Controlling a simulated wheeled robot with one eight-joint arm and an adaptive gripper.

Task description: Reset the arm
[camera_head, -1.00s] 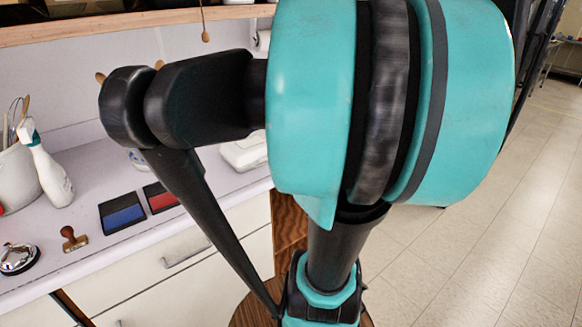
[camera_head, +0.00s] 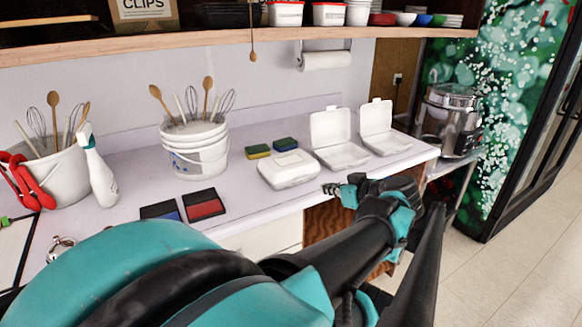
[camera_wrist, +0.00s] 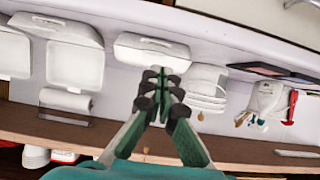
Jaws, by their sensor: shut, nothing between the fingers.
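My arm crosses the lower part of the head view and reaches to the right along the counter's front edge. My gripper (camera_head: 331,189) is at its end, beside the closed white takeout box (camera_head: 289,169) on the counter. In the wrist view my gripper (camera_wrist: 163,77) is in the middle with its fingertips together and nothing between them. The closed box (camera_wrist: 150,50) shows just beyond the fingertips there. I cannot tell the exact gap between the gripper and the box.
The counter (camera_head: 255,209) holds two open takeout boxes (camera_head: 338,153), sponges (camera_head: 258,151), two ink pads (camera_head: 204,205), a bucket of utensils (camera_head: 195,148) and a spray bottle (camera_head: 97,171). A shelf (camera_head: 230,40) runs above. A steel cooker (camera_head: 452,120) stands at right. Floor (camera_head: 500,270) is clear at right.

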